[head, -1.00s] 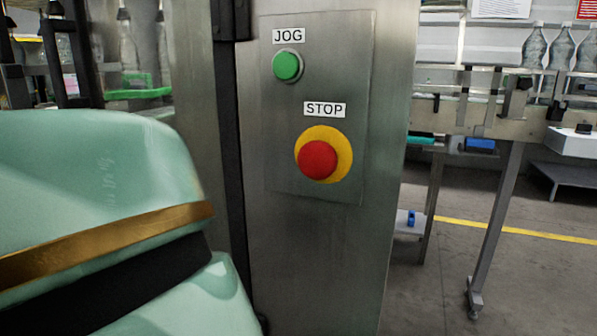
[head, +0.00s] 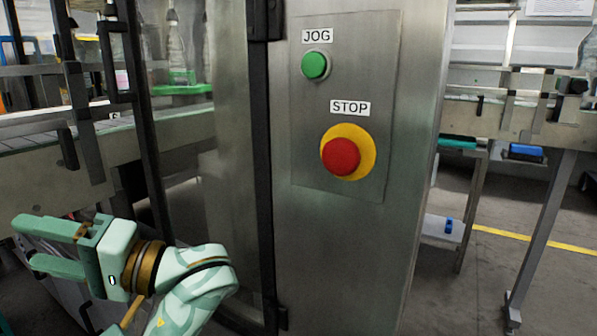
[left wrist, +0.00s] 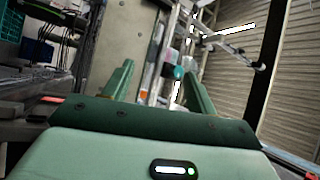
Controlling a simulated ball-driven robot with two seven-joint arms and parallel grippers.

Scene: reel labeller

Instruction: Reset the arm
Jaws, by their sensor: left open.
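My left gripper (head: 48,248) is at the lower left of the head view, its fingers pointing left. It is open and empty, with a clear gap between the two fingers. In the left wrist view its two fingers (left wrist: 160,88) stand apart with nothing held between them. The gripper is left of the metal cabinet and apart from it. My right gripper is in neither view.
The steel cabinet (head: 335,235) carries a green JOG button (head: 315,66) and a red STOP button (head: 341,157) on a yellow ring. A conveyor (head: 60,165) runs behind my left gripper. Open floor (head: 470,275) shows at the right.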

